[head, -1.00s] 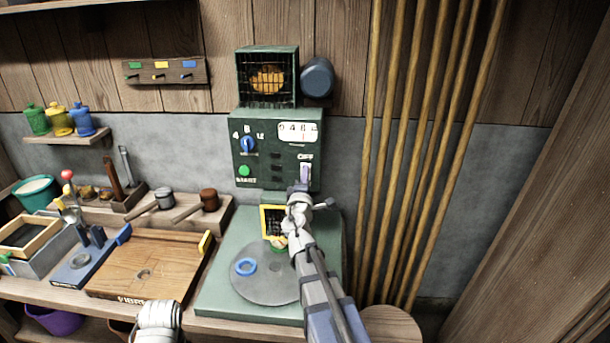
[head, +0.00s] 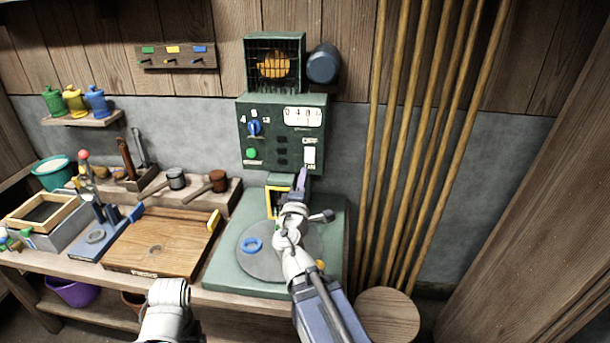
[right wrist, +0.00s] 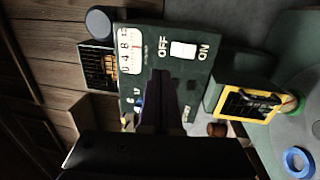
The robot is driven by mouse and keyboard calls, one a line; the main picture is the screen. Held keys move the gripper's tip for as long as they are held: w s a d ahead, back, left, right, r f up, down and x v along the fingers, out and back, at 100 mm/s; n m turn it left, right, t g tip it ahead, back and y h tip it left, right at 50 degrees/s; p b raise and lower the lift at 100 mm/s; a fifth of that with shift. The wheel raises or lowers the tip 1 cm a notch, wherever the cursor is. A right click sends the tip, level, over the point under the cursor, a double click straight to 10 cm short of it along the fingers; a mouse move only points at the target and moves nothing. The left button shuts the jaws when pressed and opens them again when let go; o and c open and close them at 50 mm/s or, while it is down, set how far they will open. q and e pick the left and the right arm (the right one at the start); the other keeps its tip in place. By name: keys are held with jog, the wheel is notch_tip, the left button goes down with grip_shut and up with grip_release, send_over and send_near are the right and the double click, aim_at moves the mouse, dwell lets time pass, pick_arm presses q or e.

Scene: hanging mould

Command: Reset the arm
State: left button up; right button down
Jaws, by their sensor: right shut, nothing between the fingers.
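My right gripper (head: 302,180) is shut and empty. It is just below the white switch (head: 310,154) on the front of the green control box (head: 283,135). In the right wrist view the dark shut fingers (right wrist: 160,88) point at the box face, and the switch (right wrist: 183,49) lies between the words OFF and ON, apart from the fingers. Part of my left arm (head: 165,308) shows at the bottom of the head view; its gripper is out of the picture.
Below the box is a yellow-framed part (right wrist: 245,103), and a grey disc (head: 262,262) bearing a blue ring (head: 252,244). A wooden board (head: 158,242) and mallets lie to the left. Tall poles (head: 425,150) and a round stool (head: 387,315) stand right.

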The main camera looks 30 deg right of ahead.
jog(key=shift+w+f, duration=0.1)
jog(key=shift+w, duration=0.05)
dwell(0.3)
jog(key=s+a+f+m+g+y, duration=0.2)
jog(key=s+a+f+m+g, duration=0.25)
jog(key=f, duration=0.35)
jog(key=s+a+f+m+g+y, duration=0.1)
jog(key=s+a+f+m+g, duration=0.3)
jog(key=f, duration=0.3)
jog(key=s+a+f+g+y, duration=0.3)
jog(key=s+a, duration=0.3)
jog(key=a, duration=0.3)
jog(key=s+a+f+n+g+y+p, duration=0.1)
jog(key=s+a+f+g+y, duration=0.3)
jog(key=a, duration=0.6)
jog(key=shift+s+a+f, duration=0.2)
jog(key=shift+s+f, duration=0.5)
jog(key=shift+s, duration=0.4)
